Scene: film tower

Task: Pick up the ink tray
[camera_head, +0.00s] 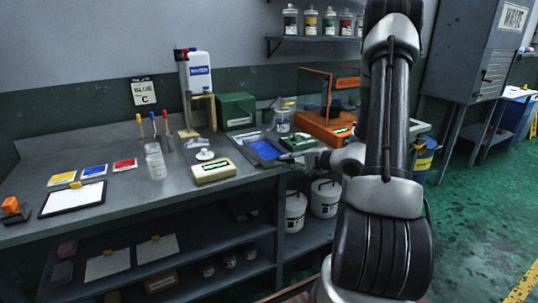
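A shallow tray holding blue (264,149), which looks like the ink tray, lies on the grey workbench right of the middle. My gripper (285,158) reaches in from the right, low over the bench, with its tips at the tray's front right edge. It is small and dark here, so I cannot tell whether it is open, shut, or touching the tray. My arm hides part of the bench to the right.
A cream scale-like box (214,171) stands left of the tray. A green box (236,111) stands behind it, and an orange-framed machine (325,122) behind right. Bare bench (130,205) lies in front.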

